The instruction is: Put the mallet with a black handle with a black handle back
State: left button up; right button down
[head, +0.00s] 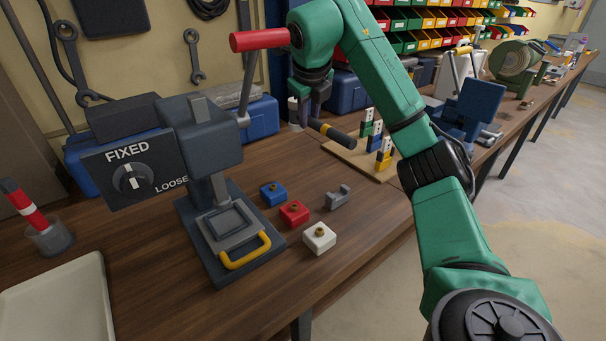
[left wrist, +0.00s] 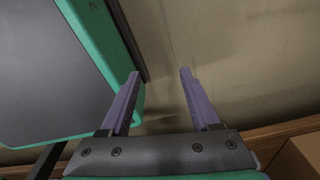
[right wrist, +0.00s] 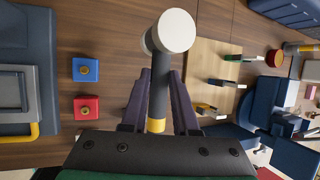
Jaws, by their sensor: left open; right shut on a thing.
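My right gripper (head: 310,112) is shut on the mallet with a black handle (head: 332,131), above the bench behind the coloured blocks. In the right wrist view, the mallet's pale round head (right wrist: 175,31) extends beyond the fingertips. Its black handle (right wrist: 160,82) runs between the purple fingers, with a yellow band (right wrist: 155,125) close to the palm. Its head is partly hidden by the gripper in the head view. My left gripper (left wrist: 158,75) is open and empty, facing a plain beige surface; it does not show in the head view.
A press with a red-ended lever (head: 260,39) and a FIXED/LOOSE dial (head: 133,180) stands left. A wooden board (head: 345,153) holds upright pieces. Bare bench lies in front.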

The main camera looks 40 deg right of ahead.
jog(key=f+b, duration=0.3)
jog(key=f, duration=1)
jog(key=shift+w+b, duration=0.2)
jog(key=shift+b, duration=0.1)
jog(key=shift+f, duration=0.2)
pick_arm(q)
jog(key=w+f, duration=0.2)
jog(key=w, duration=0.1)
jog(key=w+f, duration=0.1)
jog(key=shift+w+d, duration=0.15)
jog(key=shift+d, duration=0.25)
pick_arm(e)
jog(key=c, duration=0.7)
grip_release()
pick_arm(q)
jog(key=shift+r, duration=0.1)
